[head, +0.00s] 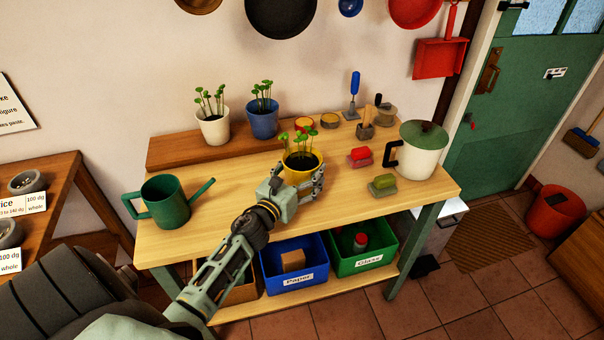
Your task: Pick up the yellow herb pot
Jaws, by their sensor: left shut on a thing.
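The yellow herb pot (302,168) with green seedlings and dark soil is upright at the middle of the wooden bench (240,200). My left gripper (303,181) reaches in from the front left and is shut on the yellow pot, its fingers at the pot's lower front. They hide the pot's base, so I cannot tell whether it touches the bench. A white herb pot (214,128) and a blue herb pot (263,122) stand on the raised shelf behind. My right gripper is not in view.
A green watering can (166,201) stands at the left of the bench. A red brush (360,156), a green brush (383,184) and a cream lidded pot (421,154) are at the right. Blue (294,275) and green (361,260) bins sit below. Pans hang above.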

